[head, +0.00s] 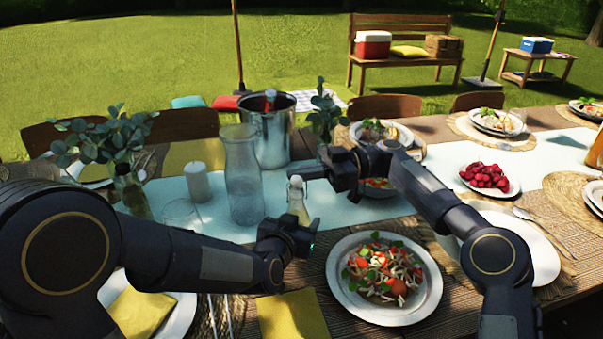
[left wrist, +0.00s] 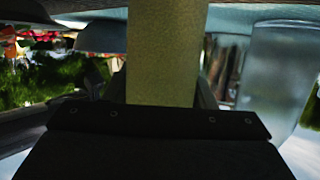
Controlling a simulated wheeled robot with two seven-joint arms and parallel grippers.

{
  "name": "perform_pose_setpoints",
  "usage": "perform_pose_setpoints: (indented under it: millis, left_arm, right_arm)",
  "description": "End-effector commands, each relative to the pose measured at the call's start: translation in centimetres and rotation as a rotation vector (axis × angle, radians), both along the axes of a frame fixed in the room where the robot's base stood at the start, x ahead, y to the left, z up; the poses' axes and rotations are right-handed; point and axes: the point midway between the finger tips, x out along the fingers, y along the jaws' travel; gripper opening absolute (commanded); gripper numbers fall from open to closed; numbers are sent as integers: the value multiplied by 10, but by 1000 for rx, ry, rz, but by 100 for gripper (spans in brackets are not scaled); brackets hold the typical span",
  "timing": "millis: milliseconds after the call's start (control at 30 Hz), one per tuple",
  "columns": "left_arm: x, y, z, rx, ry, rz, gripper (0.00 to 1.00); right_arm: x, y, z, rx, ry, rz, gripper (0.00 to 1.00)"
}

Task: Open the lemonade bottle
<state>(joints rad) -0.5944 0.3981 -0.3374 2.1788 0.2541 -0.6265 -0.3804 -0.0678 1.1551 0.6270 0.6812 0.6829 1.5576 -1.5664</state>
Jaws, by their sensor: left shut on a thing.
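The lemonade bottle (head: 298,205) is a small, pale yellowish bottle with a white stopper on top, standing upright near the table's middle. The stopper appears seated on the neck. My left gripper (head: 305,234) is shut on the bottle's lower body, partly hiding it. In the left wrist view the bottle (left wrist: 165,50) is a yellowish column between the fingers. My right gripper (head: 308,162) is by the bottle's top, its fingers pointing left. Its fingers look apart, with one fingertip just above and behind the stopper. I see nothing held in it.
A glass carafe (head: 243,185) stands left of the bottle, with a drinking glass (head: 182,214) and a candle (head: 196,183) further left. A metal bucket (head: 270,135) stands behind. A salad plate (head: 340,283) lies close in front at right, a yellow napkin (head: 292,316) in front.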

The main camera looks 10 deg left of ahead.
Motion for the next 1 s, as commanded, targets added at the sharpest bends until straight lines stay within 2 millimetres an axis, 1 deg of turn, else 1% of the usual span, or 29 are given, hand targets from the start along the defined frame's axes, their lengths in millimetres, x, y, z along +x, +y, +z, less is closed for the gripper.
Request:
perform_pose_setpoints:
  millis: [200, 567, 1000]
  left_arm:
    - [0, 0, -1, 0, 1, 0, 10]
    - [0, 0, -1, 0, 2, 0, 10]
    - [0, 2, -1, -2, 4, 5, 10]
  right_arm:
    - [-5, -3, 1, 0, -1, -1, 0]
    - [-6, -4, 2, 0, -1, -1, 0]
    - [-20, -10, 12, 3, -1, 3, 0]
